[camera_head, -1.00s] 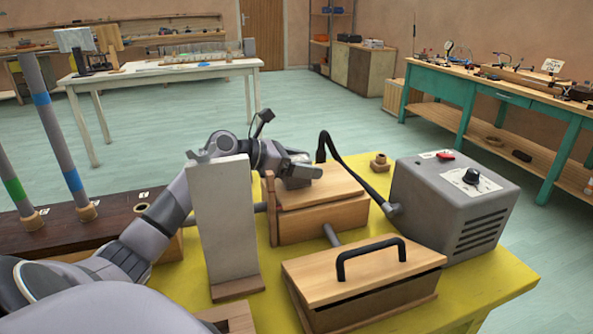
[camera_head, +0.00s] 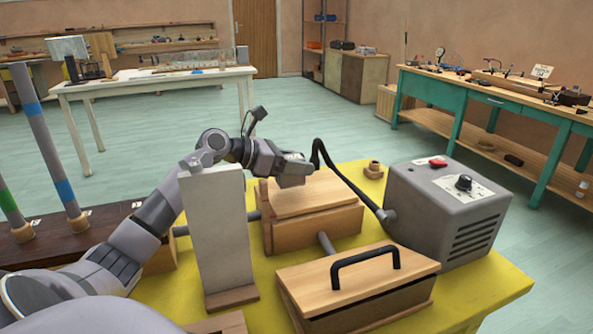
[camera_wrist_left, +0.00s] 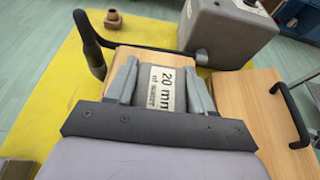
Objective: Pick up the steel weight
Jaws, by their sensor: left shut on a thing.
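The steel weight (camera_wrist_left: 147,88) is a grey block with a white label reading "20 mm of water". In the left wrist view it sits between the two fingers of my left gripper (camera_wrist_left: 162,88), which is shut on it. In the head view my left gripper (camera_head: 297,169) is over the wooden box (camera_head: 335,190) with the pale lid, and the weight (camera_head: 291,181) shows as a grey block below the finger. It appears slightly above the lid; the exact gap is hard to tell. My right gripper is not in view.
A grey control box (camera_head: 445,220) with a black knob and a hose (camera_head: 345,180) stands to the right. A handled wooden box (camera_head: 360,285) is in front. An upright grey panel (camera_head: 218,235) stands left of the boxes. The yellow tabletop (camera_head: 490,290) is clear at front right.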

